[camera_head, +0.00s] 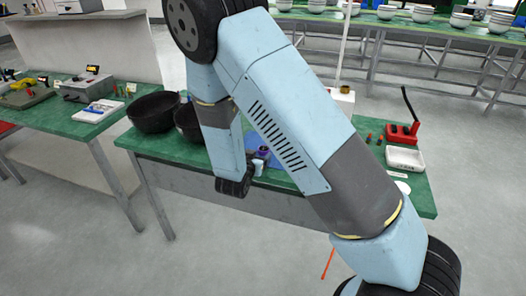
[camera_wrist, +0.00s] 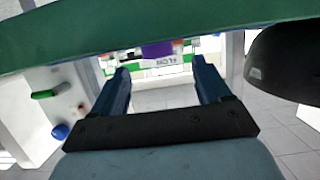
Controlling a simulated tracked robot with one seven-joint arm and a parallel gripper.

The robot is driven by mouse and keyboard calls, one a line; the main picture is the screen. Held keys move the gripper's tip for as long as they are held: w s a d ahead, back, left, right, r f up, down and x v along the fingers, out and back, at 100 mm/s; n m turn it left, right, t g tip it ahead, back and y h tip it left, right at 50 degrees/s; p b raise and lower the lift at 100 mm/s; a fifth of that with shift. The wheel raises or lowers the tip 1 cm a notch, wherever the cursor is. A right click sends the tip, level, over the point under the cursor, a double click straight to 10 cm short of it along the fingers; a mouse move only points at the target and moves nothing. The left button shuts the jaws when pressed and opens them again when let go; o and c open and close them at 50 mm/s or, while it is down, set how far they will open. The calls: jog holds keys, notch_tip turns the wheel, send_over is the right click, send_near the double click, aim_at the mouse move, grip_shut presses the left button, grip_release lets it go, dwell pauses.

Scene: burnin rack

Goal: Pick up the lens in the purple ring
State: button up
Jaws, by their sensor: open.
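In the head view, a small purple ring (camera_head: 264,150) shows on the green table (camera_head: 160,147), just right of my arm's hanging part. The lens in it is too small to make out. In the wrist view, my gripper (camera_wrist: 160,72) is open, with its two dark blue fingers apart and nothing between them. A purple patch (camera_wrist: 157,50) shows beyond the fingertips, by the green edge; I cannot tell if it is the ring. My fingers do not show clearly in the head view.
Black bowls (camera_head: 154,111) stand left of my arm. A small pale cup (camera_head: 258,168) is close to the ring. A white tray (camera_head: 404,159) and a red device (camera_head: 402,132) are at the table's right. Another table with tools stands to the left.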

aim_at(263, 150)
jog(key=shift+x, duration=2.6)
jog(key=shift+d, duration=0.15)
jog(key=shift+c, duration=0.3)
